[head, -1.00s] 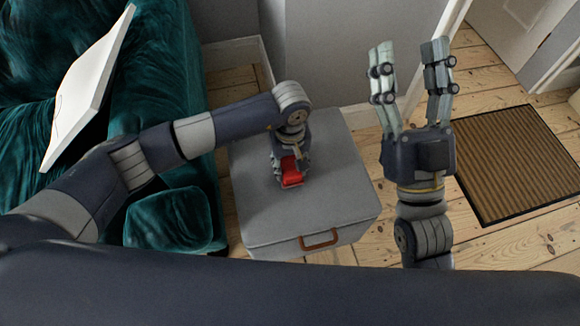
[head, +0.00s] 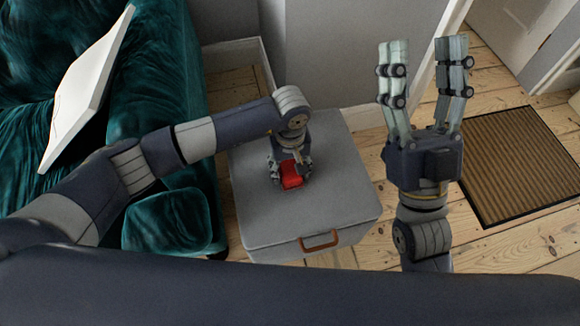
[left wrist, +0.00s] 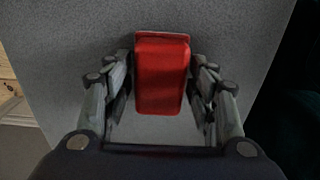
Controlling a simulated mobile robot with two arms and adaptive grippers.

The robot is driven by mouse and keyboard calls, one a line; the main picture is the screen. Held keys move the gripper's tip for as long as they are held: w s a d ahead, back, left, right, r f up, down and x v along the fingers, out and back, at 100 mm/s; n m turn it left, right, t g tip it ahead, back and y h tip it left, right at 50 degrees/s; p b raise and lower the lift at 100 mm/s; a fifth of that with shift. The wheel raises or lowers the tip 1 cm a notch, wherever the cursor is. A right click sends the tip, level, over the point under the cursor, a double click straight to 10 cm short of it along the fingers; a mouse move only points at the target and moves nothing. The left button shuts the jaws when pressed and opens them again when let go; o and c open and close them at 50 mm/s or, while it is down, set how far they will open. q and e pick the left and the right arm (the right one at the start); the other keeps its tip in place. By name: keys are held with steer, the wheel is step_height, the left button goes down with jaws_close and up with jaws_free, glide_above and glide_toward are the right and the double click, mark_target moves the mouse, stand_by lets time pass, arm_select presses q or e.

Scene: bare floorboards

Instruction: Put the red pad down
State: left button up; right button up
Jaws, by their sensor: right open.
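The red pad (head: 292,176) rests on the lid of the grey box (head: 262,222) in the head view. In the left wrist view the red pad (left wrist: 162,75) lies between my left gripper's fingers (left wrist: 161,62), long side along them. My left gripper (head: 291,170) points down over the lid, its fingers parted around the pad, with narrow gaps at the sides. The gripper hides part of the pad in the head view. My right gripper (head: 425,45) is raised, open and empty, to the right of the box.
A dark green velvet sofa (head: 165,85) stands left of the box, with a white panel (head: 88,88) leaning on it. A brown striped mat (head: 515,165) lies on the floorboards at right. The box has a brown handle (head: 320,242) in front. The lid around the pad is clear.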

mark_target(290, 168)
steer(key=shift+w+a, duration=0.1)
steer(key=shift+w, duration=0.05)
arm_select(q)
step_height(290, 168, up, 5)
steer(key=shift+f+p, duration=0.1)
steer(key=shift+p, duration=0.8)
step_height(290, 168, up, 8)
steer(key=p, duration=0.2)
steer(key=shift+f, duration=0.25)
arm_select(e)
steer(key=w+f+g+h, duration=0.3)
steer(key=w+f+g, duration=0.3)
steer(key=f, duration=0.9)
steer(key=shift+d+g+h, duration=0.25)
steer(key=shift+g+h, duration=0.05)
steer(key=shift+g, duration=1.5)
steer(key=shift+f, duration=0.1)
